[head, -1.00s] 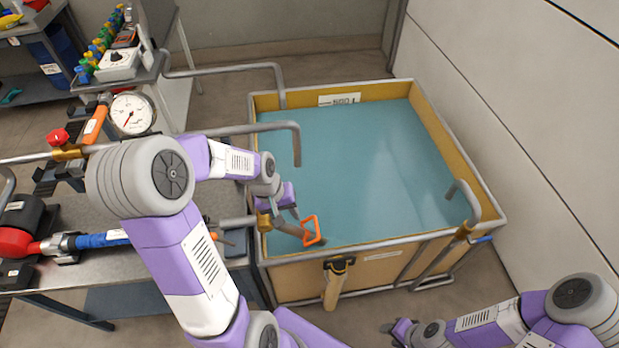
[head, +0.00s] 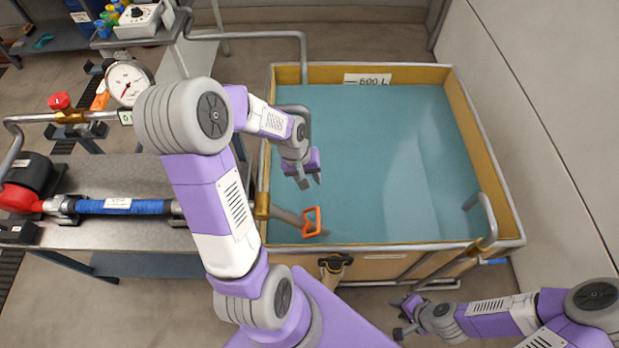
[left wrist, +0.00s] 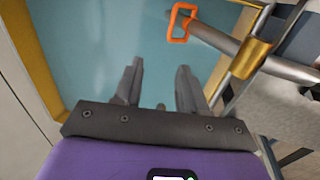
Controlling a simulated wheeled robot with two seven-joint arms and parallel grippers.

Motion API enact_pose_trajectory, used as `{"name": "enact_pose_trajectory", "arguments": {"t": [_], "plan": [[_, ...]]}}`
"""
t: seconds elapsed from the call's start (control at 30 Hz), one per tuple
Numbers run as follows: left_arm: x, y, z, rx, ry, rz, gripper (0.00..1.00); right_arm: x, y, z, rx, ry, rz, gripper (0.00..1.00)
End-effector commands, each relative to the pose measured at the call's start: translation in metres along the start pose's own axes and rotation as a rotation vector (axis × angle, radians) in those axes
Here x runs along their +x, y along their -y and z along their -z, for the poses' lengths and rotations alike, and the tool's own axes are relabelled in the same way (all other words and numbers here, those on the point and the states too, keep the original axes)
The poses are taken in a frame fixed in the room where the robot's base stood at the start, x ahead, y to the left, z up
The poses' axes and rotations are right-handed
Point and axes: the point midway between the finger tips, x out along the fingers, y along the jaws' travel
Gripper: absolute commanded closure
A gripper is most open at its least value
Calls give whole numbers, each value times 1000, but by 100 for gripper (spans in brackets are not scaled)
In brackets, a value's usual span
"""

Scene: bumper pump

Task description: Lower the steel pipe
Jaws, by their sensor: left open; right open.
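The steel pipe (head: 289,217) runs from a brass collar (head: 262,205) at the tank's left rim, sloping down to the right over the blue water. An orange loop handle (head: 311,221) sits near its outer end, which seems to dip into the water. The left wrist view also shows the pipe (left wrist: 220,40), the collar (left wrist: 250,58) and the handle (left wrist: 182,22). My left gripper (head: 310,183) is open and empty above the water, beyond the handle and apart from it. Its fingers show in the left wrist view (left wrist: 158,82). My right gripper (head: 400,322) is open and empty at the lower right, outside the tank.
The tank (head: 515,200) has a raised frame. A bent pipe (head: 485,208) stands at its right rim, others at the left. A wall closes the right.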

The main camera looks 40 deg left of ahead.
Motion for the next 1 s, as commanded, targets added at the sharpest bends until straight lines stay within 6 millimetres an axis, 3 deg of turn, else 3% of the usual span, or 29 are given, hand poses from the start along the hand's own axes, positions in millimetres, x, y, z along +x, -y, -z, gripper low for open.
{"name": "enact_pose_trajectory", "arguments": {"t": [0.33,0.6,1.0], "plan": [[6,0,0,0,-1,0,59,1,0,0,0,-1,0,57],[6,0,0,0,-1,0,99,1,0,0,0,-1,0,57],[6,0,0,0,-1,0,100,1,0,0,0,-1,0,57]]}}
